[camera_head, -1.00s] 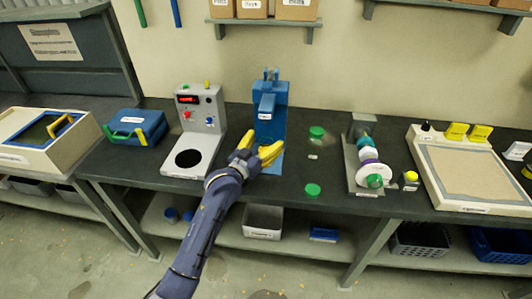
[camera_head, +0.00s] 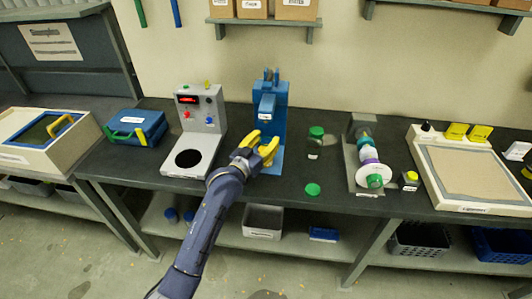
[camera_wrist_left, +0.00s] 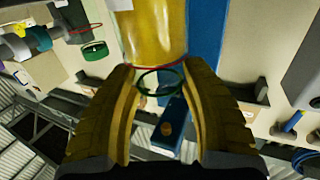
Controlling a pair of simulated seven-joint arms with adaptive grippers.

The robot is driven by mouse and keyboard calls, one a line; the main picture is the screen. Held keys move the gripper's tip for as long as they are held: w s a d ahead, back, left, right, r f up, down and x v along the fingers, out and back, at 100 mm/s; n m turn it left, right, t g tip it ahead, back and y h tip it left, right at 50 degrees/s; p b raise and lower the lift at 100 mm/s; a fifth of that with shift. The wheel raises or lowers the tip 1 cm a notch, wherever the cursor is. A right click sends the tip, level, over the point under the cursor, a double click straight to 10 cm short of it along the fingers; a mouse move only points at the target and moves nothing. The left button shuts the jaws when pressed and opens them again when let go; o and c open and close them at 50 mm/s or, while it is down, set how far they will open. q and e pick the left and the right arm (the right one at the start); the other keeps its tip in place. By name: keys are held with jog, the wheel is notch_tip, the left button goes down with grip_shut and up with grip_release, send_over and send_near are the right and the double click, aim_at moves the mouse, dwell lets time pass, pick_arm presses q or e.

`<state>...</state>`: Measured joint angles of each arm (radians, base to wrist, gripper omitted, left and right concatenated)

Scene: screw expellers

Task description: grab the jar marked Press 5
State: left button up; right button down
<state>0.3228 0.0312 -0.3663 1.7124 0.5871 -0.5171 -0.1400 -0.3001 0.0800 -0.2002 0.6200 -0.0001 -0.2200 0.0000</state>
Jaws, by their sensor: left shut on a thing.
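My left gripper (camera_head: 260,147), with yellow fingers, is in front of the blue press (camera_head: 268,108) in the head view. In the left wrist view the gripper (camera_wrist_left: 157,70) is shut on a jar (camera_wrist_left: 155,30) with yellow contents, which lies between the fingertips. A red line runs along the jar's near edge, and a green ring (camera_wrist_left: 160,82) shows between the fingers. A bit of white label shows at the top; I cannot read it. In the head view the fingers hide the jar. My right gripper is not in view.
A clear jar with a green lid (camera_head: 317,132) stands right of the press, and a loose green lid (camera_head: 313,189) lies near the front edge. A grey machine (camera_head: 200,125) stands left of the press. A tray (camera_head: 465,172) is at the right.

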pick_arm(q)
grip_shut()
jog(key=shift+r, duration=0.15)
